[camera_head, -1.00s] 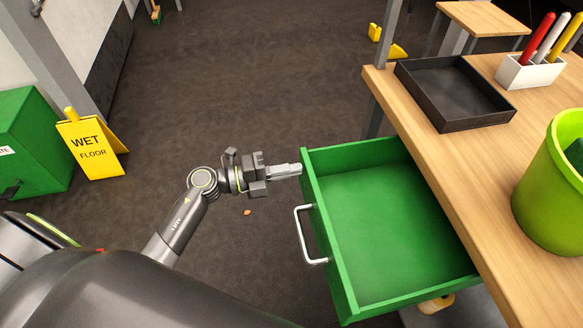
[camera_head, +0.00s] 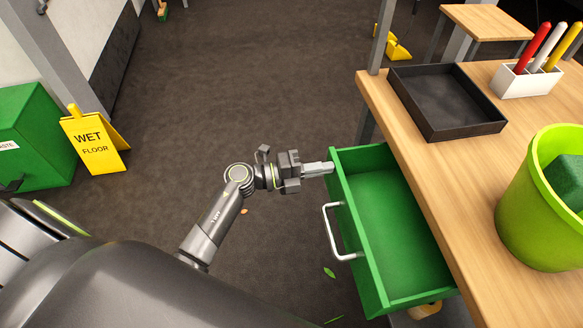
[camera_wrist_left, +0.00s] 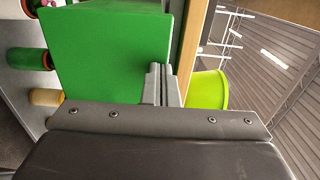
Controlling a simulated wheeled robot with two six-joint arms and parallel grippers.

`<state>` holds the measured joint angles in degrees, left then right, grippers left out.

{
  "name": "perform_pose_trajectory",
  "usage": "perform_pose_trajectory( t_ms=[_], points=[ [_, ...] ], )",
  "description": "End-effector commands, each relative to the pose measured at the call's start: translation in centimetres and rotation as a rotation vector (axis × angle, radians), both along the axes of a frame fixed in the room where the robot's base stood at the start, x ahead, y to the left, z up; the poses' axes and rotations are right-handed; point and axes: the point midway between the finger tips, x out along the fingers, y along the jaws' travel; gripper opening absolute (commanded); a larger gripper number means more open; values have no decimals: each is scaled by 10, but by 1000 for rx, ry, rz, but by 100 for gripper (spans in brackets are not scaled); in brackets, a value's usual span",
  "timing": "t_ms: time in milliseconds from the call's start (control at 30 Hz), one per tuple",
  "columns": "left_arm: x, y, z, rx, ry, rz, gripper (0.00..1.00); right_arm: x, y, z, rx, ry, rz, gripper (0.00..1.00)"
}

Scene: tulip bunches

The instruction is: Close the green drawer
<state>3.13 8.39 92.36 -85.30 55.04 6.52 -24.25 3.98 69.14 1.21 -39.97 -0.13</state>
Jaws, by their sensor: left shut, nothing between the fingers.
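The green drawer (camera_head: 398,236) is partly out from under the wooden table, with its empty inside showing. Its silver handle (camera_head: 337,232) is on the front panel, facing left. My left gripper (camera_head: 327,168) is shut and empty, its fingertips at the far end of the drawer's front panel, above the handle in the picture. They look to be touching the panel or very close to it. In the left wrist view the green drawer (camera_wrist_left: 110,50) fills the upper left, beside the shut fingers (camera_wrist_left: 160,80). My right gripper is not in view.
The wooden table (camera_head: 450,190) bears a black tray (camera_head: 445,128), a white pen holder (camera_head: 524,80) and a lime green bucket (camera_head: 540,215). A yellow wet floor sign (camera_head: 95,145) and a green bin (camera_head: 35,140) stand at the left. The floor between is mostly clear.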

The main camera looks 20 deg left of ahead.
Motion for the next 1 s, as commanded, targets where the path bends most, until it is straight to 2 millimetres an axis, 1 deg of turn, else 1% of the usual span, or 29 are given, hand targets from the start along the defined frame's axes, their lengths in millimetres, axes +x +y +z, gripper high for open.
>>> perform_pose_trajectory(
  t_ms=[33,100,300,400,500,700,1000],
  points=[
    [8,-12,5,-7,-1,-1,0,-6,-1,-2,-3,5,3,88],
    [19,-29,4,-6,0,-2,0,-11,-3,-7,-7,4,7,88],
    [48,-73,2,-4,-1,-2,0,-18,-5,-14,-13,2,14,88],
    [60,-90,1,-3,1,-1,0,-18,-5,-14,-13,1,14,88],
    [69,-102,0,-2,0,-1,0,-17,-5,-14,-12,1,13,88],
    [78,-115,0,1,1,1,0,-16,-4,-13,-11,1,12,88],
    [81,-118,1,-1,-2,2,0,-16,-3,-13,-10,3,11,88]
  ],
)
